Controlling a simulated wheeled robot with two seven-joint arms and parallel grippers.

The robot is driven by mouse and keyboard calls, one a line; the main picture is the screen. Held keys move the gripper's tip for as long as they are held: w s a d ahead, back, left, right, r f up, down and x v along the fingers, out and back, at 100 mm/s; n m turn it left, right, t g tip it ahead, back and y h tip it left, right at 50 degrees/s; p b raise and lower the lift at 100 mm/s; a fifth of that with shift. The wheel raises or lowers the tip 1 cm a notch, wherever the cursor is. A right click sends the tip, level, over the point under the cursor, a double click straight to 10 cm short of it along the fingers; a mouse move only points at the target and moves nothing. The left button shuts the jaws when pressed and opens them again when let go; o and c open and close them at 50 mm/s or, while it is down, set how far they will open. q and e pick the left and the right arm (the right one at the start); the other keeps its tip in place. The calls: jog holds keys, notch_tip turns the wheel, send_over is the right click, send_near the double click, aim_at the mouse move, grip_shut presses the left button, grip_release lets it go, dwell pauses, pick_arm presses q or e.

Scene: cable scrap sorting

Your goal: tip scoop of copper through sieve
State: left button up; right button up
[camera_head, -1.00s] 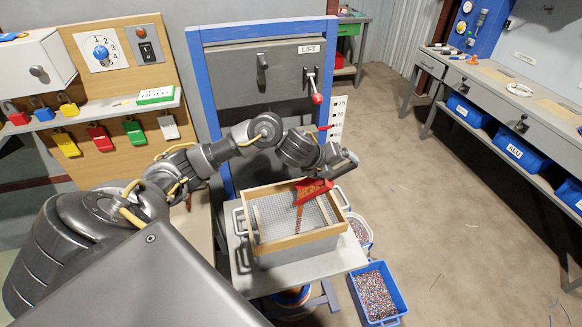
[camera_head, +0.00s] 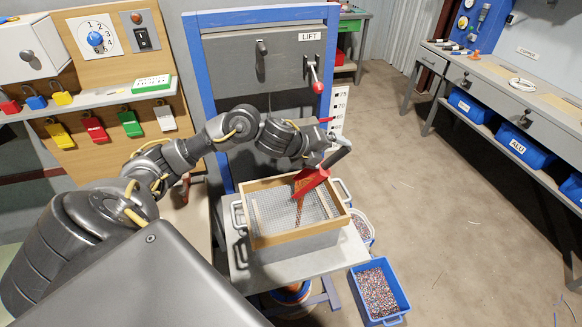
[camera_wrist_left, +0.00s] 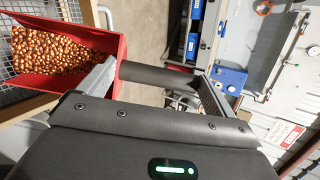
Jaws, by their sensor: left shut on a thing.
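My left gripper (camera_head: 330,160) is shut on the dark handle of a red scoop (camera_head: 311,182), which is tilted over the sieve. The wrist view shows the red scoop (camera_wrist_left: 112,72) full of copper granules (camera_wrist_left: 60,52), with the dark handle between the fingers of my left gripper (camera_wrist_left: 152,78). In the head view, a streak of copper (camera_head: 299,207) runs from the scoop's lip down over the mesh. The wooden-framed sieve (camera_head: 293,233) sits on a grey tub with handles, on a small table. My right gripper is not in view.
A blue bin (camera_head: 402,300) of mixed granules and a white bucket (camera_head: 367,228) stand on the floor right of the table (camera_head: 240,272). The blue lift frame (camera_head: 192,65) with its red-knobbed lever (camera_head: 313,75) is close behind my arm. Floor to the right is clear.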

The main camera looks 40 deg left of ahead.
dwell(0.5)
pick_arm(q)
jog(key=shift+s+a+t+h+b, duration=0.25)
jog(key=shift+a+t+h+b, duration=0.1)
jog(key=shift+b, duration=0.5)
jog(key=a+b, duration=0.1)
jog(key=s+r+b, duration=0.1)
jog(key=b, duration=0.1)
jog(key=shift+s+a+n+t+h, duration=0.15)
jog(key=shift+a+n+t+h, duration=0.15)
jog(key=shift+a+t+h, duration=0.05)
jog(key=shift+s+a+r+t+h+b, duration=0.1)
jog(key=shift+s+a+t+h+b, duration=0.35)
jog(key=shift+b, duration=1.35)
jog(key=shift+s+a+r+t+h+b, duration=0.2)
jog(key=shift+s+a+b, duration=0.45)
jog(key=shift+b, duration=1.15)
